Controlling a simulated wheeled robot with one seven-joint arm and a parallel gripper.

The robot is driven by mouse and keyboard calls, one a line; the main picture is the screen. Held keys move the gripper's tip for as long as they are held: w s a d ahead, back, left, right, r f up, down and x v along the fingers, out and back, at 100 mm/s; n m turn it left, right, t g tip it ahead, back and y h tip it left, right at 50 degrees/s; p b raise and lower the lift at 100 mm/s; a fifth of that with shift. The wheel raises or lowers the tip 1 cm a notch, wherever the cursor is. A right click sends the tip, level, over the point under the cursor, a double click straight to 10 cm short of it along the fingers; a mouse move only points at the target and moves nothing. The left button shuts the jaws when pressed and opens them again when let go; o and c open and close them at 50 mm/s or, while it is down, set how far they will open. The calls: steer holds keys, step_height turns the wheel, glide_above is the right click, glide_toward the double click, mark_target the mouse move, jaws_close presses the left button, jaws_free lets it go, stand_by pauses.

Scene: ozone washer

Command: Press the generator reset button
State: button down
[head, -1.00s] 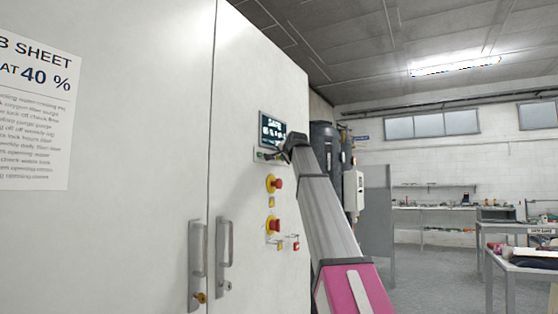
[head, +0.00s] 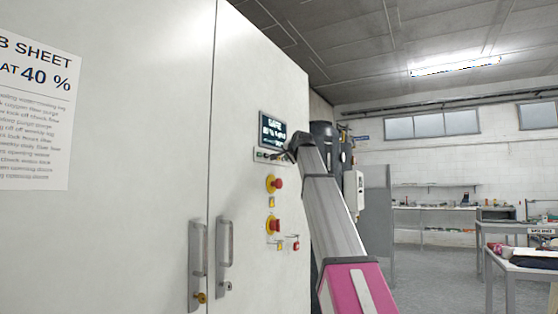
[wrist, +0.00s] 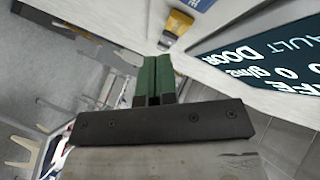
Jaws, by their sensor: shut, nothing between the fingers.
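The cabinet's control face carries a dark display (head: 272,130) with white text, and below it a narrow strip (head: 260,154) with small controls. My gripper (head: 279,156) is small and partly hidden by my own arm in the head view, close to that strip. In the wrist view its green fingers (wrist: 157,72) are together and empty. A yellow part (wrist: 178,24) on the pale panel lies just beyond the fingertips, with a small gap visible in the picture. The display (wrist: 270,55) is at the right there. I cannot read which control is the generator reset button.
Below the strip are two red knobs on yellow bases, an upper (head: 276,183) and a lower one (head: 273,225), small yellow parts and a red tag (head: 296,245). Door handles (head: 225,255) stick out at the left.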

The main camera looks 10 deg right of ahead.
steer(key=s+d, duration=0.2)
steer(key=d, duration=0.1)
steer(key=shift+s+d, duration=0.25)
steer(key=shift+f, duration=0.1)
stand_by(0.7)
steer(key=s+a+f+n+g+h, duration=0.15)
steer(key=f+g, duration=0.25)
steer(key=f, duration=2.3)
steer(key=s+f+n+g, duration=0.3)
steer(key=f, duration=2.3)
steer(key=s+f+n+g, duration=0.2)
steer(key=s+f+g, duration=0.2)
steer(key=s+f, duration=1.1)
steer(key=s+f+n+g+h, duration=0.1)
steer(key=s+f+n+g, duration=0.2)
steer(key=s+f, duration=1.3)
step_height(320, 180, down, 6)
steer(key=shift+s+r+g, duration=0.2)
steer(key=shift+s+g, duration=0.05)
steer(key=shift+g, duration=0.35)
steer(key=shift+w+a, duration=0.1)
